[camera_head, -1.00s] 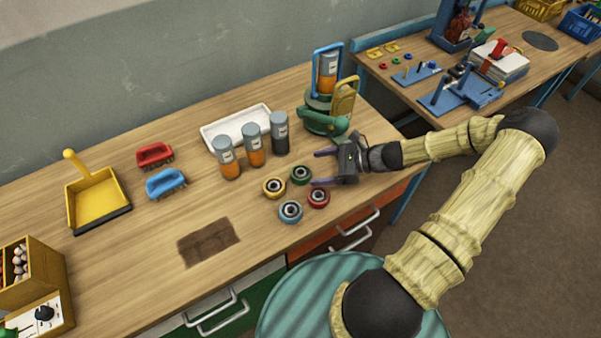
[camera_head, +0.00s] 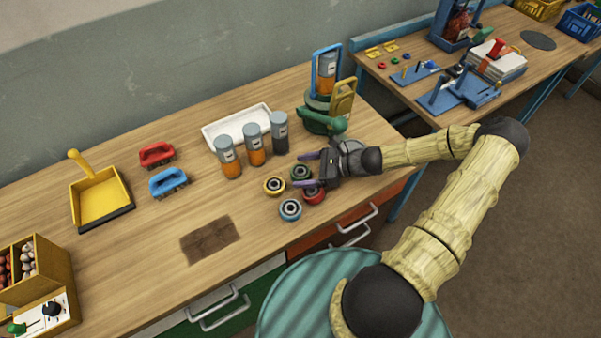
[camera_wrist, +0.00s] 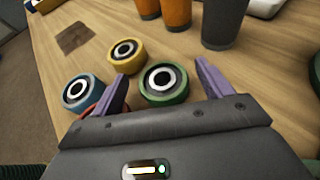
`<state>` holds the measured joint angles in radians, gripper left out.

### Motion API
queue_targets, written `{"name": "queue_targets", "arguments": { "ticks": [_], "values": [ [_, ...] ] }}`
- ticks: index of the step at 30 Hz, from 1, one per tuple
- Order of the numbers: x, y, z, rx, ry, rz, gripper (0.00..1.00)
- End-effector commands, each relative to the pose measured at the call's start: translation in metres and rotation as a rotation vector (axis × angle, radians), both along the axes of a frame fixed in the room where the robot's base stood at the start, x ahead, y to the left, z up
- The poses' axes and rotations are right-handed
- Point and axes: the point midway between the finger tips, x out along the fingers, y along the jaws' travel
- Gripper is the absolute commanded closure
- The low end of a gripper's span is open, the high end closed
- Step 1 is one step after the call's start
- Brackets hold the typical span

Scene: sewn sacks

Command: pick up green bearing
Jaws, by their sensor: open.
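The green bearing (camera_head: 300,172) lies flat on the wooden bench in a cluster with a yellow bearing (camera_head: 274,186), a blue bearing (camera_head: 290,209) and a red bearing (camera_head: 314,196). My gripper (camera_head: 304,170) is open with purple fingers, low over the cluster from the right. The left finger covers part of the red bearing (camera_wrist: 92,108). Nothing is held.
Several grey-capped bottles (camera_head: 254,145) stand behind the bearings, with a white tray (camera_head: 222,127) beyond. A green device (camera_head: 322,121) stands behind my gripper. Red and blue brushes (camera_head: 168,182) and a yellow dustpan (camera_head: 100,199) lie to the left. The bench front is clear around a dark patch (camera_head: 209,240).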

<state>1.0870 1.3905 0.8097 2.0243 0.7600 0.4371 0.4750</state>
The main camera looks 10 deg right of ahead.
Motion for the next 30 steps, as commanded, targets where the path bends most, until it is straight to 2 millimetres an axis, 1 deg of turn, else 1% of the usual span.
{"name": "queue_targets", "arguments": {
  "ticks": [1, 8, 9, 11, 15, 16, 17, 26, 30],
  "values": [
    [-0.0022, -0.0032, -0.009, -0.019, 0.003, -0.001, 0.19],
    [-0.0022, -0.0032, -0.0095, -0.02, 0.0, 0.002, 0.19],
    [-0.0021, -0.0033, -0.0096, -0.02, 0.0, 0.002, 0.29],
    [-0.0021, -0.0035, -0.0096, -0.02, 0.0, 0.001, 0.41],
    [-0.0016, -0.004, -0.0097, -0.021, 0.0, 0.0, 0.68],
    [-0.0015, -0.0041, -0.0097, -0.021, 0.001, -0.001, 0.74],
    [-0.0015, -0.0042, -0.0097, -0.021, 0.0, -0.001, 0.77],
    [-0.0022, -0.0051, -0.0077, -0.02, 0.002, -0.003, 0.77],
    [-0.0087, -0.0087, -0.0005, -0.02, 0.002, -0.005, 0.77]
  ]
}}
